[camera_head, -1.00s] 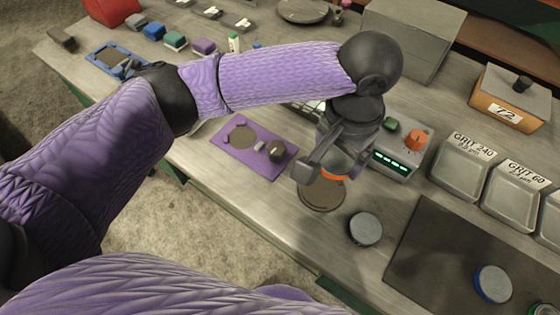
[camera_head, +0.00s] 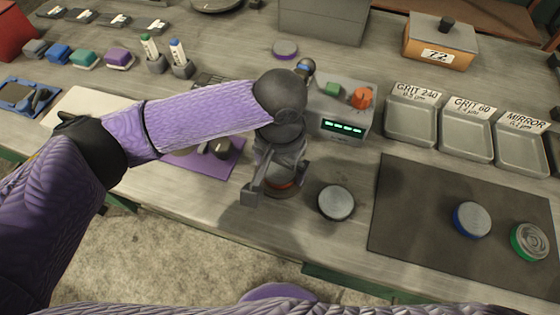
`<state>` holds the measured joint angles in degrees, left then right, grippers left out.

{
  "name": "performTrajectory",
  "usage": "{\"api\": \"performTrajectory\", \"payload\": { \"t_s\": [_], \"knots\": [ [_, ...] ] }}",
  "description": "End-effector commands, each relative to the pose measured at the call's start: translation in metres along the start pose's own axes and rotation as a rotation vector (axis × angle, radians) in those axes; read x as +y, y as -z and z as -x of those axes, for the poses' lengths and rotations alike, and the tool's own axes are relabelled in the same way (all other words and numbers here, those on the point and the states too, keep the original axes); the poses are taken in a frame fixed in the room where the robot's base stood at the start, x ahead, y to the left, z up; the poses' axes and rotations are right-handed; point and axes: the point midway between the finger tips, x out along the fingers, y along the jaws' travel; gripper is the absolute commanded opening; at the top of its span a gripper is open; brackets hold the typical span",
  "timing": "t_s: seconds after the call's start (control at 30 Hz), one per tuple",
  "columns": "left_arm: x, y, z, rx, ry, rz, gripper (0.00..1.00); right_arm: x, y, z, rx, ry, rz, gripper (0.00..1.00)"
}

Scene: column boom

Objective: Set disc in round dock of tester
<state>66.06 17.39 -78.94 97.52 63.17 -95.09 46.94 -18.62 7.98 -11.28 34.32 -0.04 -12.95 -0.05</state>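My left gripper (camera_head: 268,190) points down at the front of the bench. The tester (camera_head: 343,122), a grey box with a green display, an orange knob and a green button, stands just behind and to the right. My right gripper is not in view.
A grey disc (camera_head: 336,202) lies close to the right of the gripper. A dark mat (camera_head: 420,225) carries a blue-rimmed disc (camera_head: 472,220) and a green-rimmed disc (camera_head: 529,242). A purple plate (camera_head: 222,166) lies left, partly behind my arm. Labelled trays (camera_head: 466,148) stand back right.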

Motion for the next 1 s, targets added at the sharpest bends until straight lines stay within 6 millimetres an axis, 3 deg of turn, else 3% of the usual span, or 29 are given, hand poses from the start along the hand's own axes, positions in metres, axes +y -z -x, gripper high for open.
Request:
{"api": "performTrajectory", "payload": {
  "t_s": [0.27,0.5,0.7,1.0],
  "knots": [
    [0.0,0.0,0.005,0.001,0.001,0.0,1.0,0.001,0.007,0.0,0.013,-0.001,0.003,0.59],
    [0.0,0.001,0.074,0.004,0.001,0.0,1.0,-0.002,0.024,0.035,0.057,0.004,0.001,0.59],
    [0.0,0.001,0.115,0.003,0.0,0.0,1.0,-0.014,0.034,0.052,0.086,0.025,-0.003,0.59],
    [0.0,0.0,0.123,-0.001,-0.001,0.0,1.0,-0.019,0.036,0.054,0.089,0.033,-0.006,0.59]
  ]
}}
